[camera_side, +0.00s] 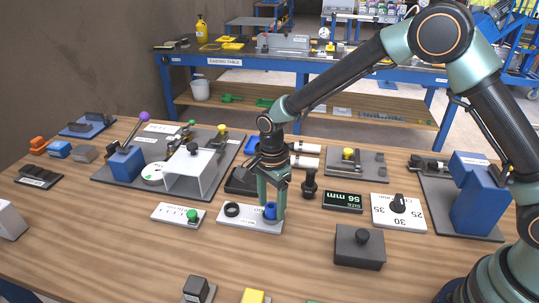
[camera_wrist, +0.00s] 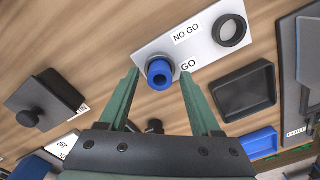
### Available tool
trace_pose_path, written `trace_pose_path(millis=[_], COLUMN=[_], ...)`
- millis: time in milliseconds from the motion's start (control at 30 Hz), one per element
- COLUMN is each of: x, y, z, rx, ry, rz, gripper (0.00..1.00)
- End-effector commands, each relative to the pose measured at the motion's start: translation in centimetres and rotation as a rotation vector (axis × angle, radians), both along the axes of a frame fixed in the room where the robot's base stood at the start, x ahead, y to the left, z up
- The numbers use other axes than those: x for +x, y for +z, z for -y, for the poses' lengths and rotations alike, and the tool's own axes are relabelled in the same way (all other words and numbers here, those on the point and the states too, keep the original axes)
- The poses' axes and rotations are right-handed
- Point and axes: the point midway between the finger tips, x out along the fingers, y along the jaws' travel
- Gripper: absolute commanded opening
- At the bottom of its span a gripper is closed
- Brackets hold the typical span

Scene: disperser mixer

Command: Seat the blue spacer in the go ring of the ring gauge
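The blue spacer (camera_wrist: 161,73) is a short blue cylinder with a dark hole in its top. It stands at the GO end of the white ring gauge (camera_wrist: 196,51), where it covers the go ring; how deep it sits in the ring is hidden. The side view also shows the spacer (camera_side: 270,211) low at the right end of the gauge. The black no-go ring (camera_wrist: 230,31) is empty at the other end. My gripper (camera_wrist: 159,76) is open, its green fingers on both sides of the spacer with gaps showing in the wrist view.
A black open tray (camera_wrist: 245,92) lies close beside the gauge. A black knobbed block (camera_side: 360,247), a size display (camera_side: 342,201) and a dial plate (camera_side: 398,211) stand to the right. A white slotted plate with a green knob (camera_side: 179,215) lies to the left. The bench front is partly clear.

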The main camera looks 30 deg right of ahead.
Motion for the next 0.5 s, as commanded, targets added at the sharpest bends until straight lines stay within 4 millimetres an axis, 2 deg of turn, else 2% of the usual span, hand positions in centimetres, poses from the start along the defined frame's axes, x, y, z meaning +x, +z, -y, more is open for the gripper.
trace_pose_path(millis=[333,500], x=[0.0,0.1], y=[0.4,2.7], z=[0.0,0.0], rx=[0.000,0.002], ry=[0.000,0.000], rz=[0.001,0.004], gripper=[0.64,0.64])
